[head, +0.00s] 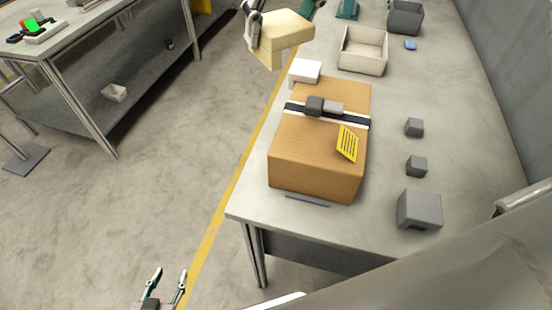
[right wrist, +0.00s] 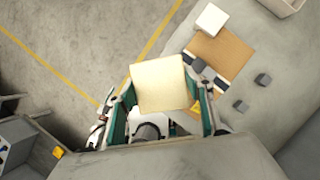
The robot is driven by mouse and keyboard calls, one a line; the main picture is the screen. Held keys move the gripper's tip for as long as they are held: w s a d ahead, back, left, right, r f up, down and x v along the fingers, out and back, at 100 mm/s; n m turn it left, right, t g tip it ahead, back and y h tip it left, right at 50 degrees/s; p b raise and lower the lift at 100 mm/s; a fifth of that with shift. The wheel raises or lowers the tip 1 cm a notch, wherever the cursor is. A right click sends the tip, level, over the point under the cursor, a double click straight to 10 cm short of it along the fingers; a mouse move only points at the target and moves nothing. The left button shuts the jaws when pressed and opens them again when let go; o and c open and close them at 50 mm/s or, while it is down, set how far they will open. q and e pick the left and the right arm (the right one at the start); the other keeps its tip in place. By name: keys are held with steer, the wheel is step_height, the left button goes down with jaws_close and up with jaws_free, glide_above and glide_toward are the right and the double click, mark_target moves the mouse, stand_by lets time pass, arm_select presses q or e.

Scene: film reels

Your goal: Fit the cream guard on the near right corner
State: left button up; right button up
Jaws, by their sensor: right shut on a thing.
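The cream guard (head: 284,40) is held up in the air beyond the box, over the table's far left edge. My right gripper (head: 285,14) is shut on it; in the right wrist view the guard (right wrist: 158,82) fills the space between the fingers. The cardboard box (head: 317,160) sits on the table with a dark and white strap across its top and a yellow label. A white guard (head: 305,72) sits at the box's far left corner. No cream guard is on the box corners I can see. My left gripper (head: 166,288) is open and empty, low at the bottom left, off the table.
The table (head: 390,220) carries several grey blocks (head: 419,209) right of the box. A cream open bin (head: 363,49), a dark bin (head: 405,17) and a small blue block (head: 410,44) are at the back. A wall stands right. Another bench (head: 70,40) is at left, with clear floor between.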

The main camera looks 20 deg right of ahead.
mark_target(273, 34)
steer(key=s+n, duration=0.1)
steer(key=n, duration=0.1)
steer(key=s+a+r+n+y, duration=0.1)
steer(key=n, duration=0.1)
steer(key=n+g+y, duration=0.1)
steer(key=n, duration=0.1)
steer(key=shift+s+a+r, duration=0.15)
steer(key=shift+s, duration=0.25)
steer(key=shift+s+a+r+n+g+y, duration=0.1)
steer(key=shift+s+a+n+g+y, duration=0.15)
steer(key=shift+n, duration=0.35)
steer(key=shift+s+n+g+y, duration=0.15)
steer(key=shift+s+n+g, duration=0.15)
steer(key=shift+n, duration=0.3)
steer(key=shift+s+f+b, duration=0.1)
steer(key=shift+f+b, duration=0.65)
steer(key=shift+f, duration=9.15)
steer(key=shift+f+b, duration=0.35)
steer(key=shift+f, duration=0.25)
